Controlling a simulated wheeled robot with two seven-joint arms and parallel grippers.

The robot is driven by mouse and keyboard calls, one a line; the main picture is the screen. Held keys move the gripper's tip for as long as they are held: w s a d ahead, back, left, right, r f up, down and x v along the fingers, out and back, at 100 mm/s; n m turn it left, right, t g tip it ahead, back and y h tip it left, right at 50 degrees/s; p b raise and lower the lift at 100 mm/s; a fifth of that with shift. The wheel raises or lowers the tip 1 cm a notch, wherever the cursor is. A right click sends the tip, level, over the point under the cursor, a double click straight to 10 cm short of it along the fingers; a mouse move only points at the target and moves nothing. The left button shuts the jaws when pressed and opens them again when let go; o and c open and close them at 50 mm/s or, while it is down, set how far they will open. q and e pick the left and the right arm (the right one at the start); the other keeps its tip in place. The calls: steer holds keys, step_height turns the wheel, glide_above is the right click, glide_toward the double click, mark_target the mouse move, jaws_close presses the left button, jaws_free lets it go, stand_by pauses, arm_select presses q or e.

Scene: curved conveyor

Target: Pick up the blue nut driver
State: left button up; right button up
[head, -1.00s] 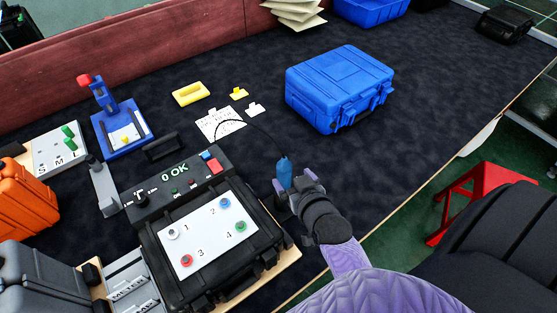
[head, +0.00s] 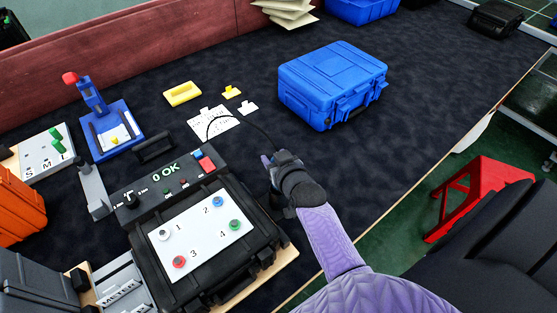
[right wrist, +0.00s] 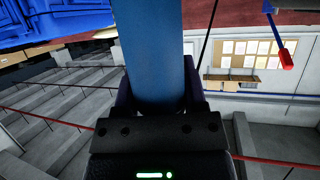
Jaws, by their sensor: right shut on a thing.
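The blue nut driver (right wrist: 155,55) fills the upper middle of the right wrist view as a thick blue handle between my fingers. In the head view it is almost wholly hidden behind my right gripper (head: 272,165), with a thin black cable (head: 243,121) arching towards it. My right gripper is shut on the nut driver; its fingers (right wrist: 155,105) stand on both sides of the handle in the wrist view. It is to the right of the black control box. My left gripper is not in view.
The black control box (head: 150,207) with numbered buttons stands left of my right gripper. A blue case (head: 310,95) lies behind it. A blue stand (head: 105,140), yellow parts (head: 182,93) and white cards (head: 215,122) lie further left. Dark mat is clear right of the gripper.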

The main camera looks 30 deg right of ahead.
jaws_close()
stand_by(0.9)
